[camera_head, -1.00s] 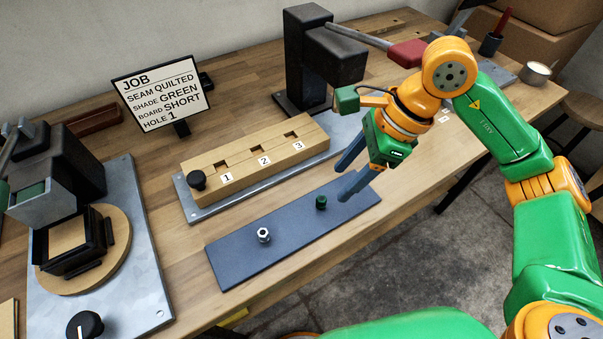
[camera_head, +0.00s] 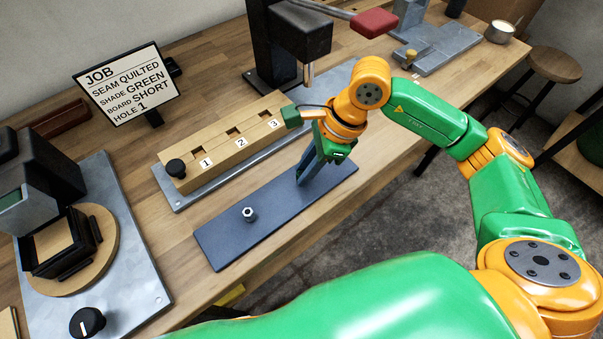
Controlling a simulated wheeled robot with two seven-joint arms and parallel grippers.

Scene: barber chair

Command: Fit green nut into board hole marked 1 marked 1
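The wooden board (camera_head: 180,155) lies on a grey metal plate and has holes labelled 1, 2 and 3. Hole 1 (camera_head: 198,151) is at its left end, near a black knob. My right gripper (camera_head: 303,180) points down at the right part of the dark blue mat (camera_head: 225,238), where the green nut stood earlier. The green nut is hidden behind or between the fingers. The finger gap cannot be made out from this angle. A silver nut (camera_head: 249,214) stands on the mat left of the gripper. My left gripper is not in view.
A job sign (camera_head: 127,83) reads green, short board, hole 1. A black press (camera_head: 275,50) with a red-handled lever stands behind the board's right end. A grey fixture with a round turntable (camera_head: 98,265) stands at left. The mat between nut and gripper is clear.

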